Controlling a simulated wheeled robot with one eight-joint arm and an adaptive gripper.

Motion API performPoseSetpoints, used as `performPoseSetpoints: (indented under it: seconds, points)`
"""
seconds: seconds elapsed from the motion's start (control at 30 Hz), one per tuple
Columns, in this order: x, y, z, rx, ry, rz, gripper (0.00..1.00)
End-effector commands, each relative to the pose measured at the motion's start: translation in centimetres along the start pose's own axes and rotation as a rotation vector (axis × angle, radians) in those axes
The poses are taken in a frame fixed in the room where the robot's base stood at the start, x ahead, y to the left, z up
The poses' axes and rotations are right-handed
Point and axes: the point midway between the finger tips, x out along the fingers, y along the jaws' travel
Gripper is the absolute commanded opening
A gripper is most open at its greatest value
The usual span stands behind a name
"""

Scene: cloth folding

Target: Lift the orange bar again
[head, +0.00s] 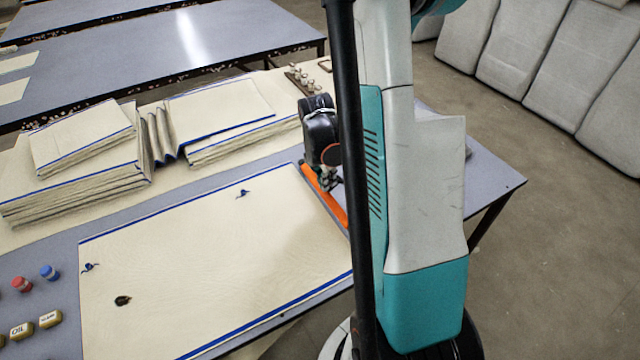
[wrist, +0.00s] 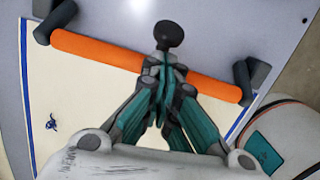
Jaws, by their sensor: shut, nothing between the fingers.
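The orange bar (head: 334,205) lies along the right edge of a cream cloth (head: 210,240) with blue borders, on the grey table. In the wrist view the bar (wrist: 100,50) runs across the picture, with a dark grey block at each end. A black knob (wrist: 169,34) stands by its middle. My gripper (head: 327,180) is over the bar's middle; in the wrist view its fingers (wrist: 164,78) are together, just below the knob, with nothing between them. The fingers hide the bar's middle, so I cannot tell whether they touch it.
Folded cloth stacks (head: 85,160) lie at the back left. Red (head: 21,284) and blue (head: 49,272) small items and labelled blocks (head: 50,319) are at the left. My arm hides the table's right part. Grey padded panels (head: 530,60) stand at the far right.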

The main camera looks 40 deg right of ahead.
Motion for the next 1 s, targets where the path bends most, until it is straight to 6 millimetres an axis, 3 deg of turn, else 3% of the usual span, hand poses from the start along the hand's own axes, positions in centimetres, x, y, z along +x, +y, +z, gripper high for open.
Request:
performPoseSetpoints:
  seconds: [0.43, 0.83, 1.0]
  points:
    - [0.0, 0.0, 0.5, 0.002, 0.006, 0.000, 0.00]
    - [0.1, -0.2, 3.0, 0.006, 0.129, 0.012, 0.00]
    - [0.1, -0.3, 3.1, 0.003, 0.128, 0.013, 0.00]
